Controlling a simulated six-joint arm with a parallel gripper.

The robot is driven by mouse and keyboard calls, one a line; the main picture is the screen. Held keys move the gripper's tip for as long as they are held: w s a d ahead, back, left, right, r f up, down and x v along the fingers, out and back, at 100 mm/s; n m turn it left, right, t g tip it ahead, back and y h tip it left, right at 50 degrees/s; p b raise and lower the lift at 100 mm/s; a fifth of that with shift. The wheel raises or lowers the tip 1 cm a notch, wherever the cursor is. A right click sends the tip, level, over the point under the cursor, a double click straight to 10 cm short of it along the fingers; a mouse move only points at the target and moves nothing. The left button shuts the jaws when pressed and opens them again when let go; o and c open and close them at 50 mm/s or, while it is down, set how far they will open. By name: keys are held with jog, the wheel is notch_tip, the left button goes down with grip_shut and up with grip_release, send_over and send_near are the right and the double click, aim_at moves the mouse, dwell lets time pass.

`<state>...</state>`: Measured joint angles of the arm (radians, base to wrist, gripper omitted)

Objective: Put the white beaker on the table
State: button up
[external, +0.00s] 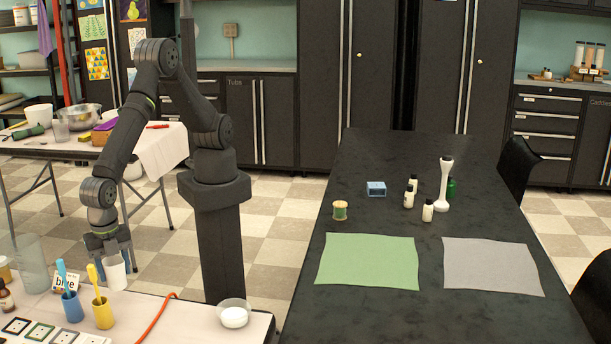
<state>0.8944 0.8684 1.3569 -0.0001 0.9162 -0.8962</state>
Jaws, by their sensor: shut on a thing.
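The white beaker (115,273) is at the front left, over or on the pale side table (180,322); I cannot tell if its base touches the surface. My gripper (109,252) is above and around its upper part, shut on it. The fingers partly cover its rim. The large dark table (460,297) stands on the right, well away from my gripper.
A blue cup (72,307) and a yellow cup (103,313) with brushes stand close to the beaker. The dark table holds a green mat (367,261), a grey mat (490,266), small bottles and a white stand (442,190).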

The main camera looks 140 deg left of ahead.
aim_at(117, 281)
jog(key=shift+f, duration=2)
jog(key=shift+f, duration=0.15)
jog(key=o, duration=0.9)
jog(key=shift+o, duration=0.2)
notch_tip(117, 281, up, 12)
